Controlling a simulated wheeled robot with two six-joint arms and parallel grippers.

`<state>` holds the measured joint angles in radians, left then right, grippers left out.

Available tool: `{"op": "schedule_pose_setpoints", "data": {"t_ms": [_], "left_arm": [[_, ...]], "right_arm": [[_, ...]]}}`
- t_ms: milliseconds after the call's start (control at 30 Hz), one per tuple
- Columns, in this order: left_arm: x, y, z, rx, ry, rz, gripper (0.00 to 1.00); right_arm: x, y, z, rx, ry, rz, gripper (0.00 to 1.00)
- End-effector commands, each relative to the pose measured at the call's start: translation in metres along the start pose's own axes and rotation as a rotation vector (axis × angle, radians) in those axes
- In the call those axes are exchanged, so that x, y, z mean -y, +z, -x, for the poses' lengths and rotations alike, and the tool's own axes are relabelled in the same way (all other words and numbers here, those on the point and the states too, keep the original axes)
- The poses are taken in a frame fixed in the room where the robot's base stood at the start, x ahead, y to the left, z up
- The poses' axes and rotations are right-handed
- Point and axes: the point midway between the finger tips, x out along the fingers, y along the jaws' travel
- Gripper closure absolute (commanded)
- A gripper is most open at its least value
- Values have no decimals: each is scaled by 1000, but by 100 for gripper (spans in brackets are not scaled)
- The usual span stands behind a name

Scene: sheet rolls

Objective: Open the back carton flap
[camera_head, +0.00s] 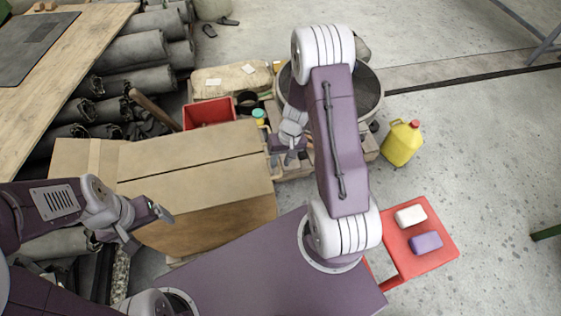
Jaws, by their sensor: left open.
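The brown cardboard carton (210,228) stands in front of me, left of centre. Its back flap (185,147) and front flap (195,188) lie flat over the top, with a dark seam between them. A side flap (75,158) with a tape strip sticks out to the left. My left gripper (151,227) is open and empty at the carton's front left, nearer to me than the back flap. My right gripper (288,158) hangs by the carton's right back corner; it is small and I cannot tell its jaw state or whether it touches the carton.
Behind the carton are a red bin (209,112), a sack (232,80) and a grey tub (368,90). Dark rolls (137,50) lie at the left beside a wooden table (60,75). A yellow jug (402,145) and a red stool (428,258) stand right.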

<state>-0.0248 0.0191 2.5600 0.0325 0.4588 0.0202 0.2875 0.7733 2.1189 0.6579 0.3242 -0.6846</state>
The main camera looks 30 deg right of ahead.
Motion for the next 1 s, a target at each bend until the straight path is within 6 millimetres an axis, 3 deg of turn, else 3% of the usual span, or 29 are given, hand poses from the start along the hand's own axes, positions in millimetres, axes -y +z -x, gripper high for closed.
{"op": "schedule_pose_setpoints", "data": {"t_ms": [167, 300, 1000], "left_arm": [[0, 0, 0, 0, 0, 0, 15], [0, 0, 0, 0, 0, 0, 15], [0, 0, 0, 0, 0, 0, 15]], "right_arm": [[0, 0, 0, 0, 0, 0, 67], [0, 0, 0, 0, 0, 0, 100], [0, 0, 1, 0, 0, 0, 100]]}}
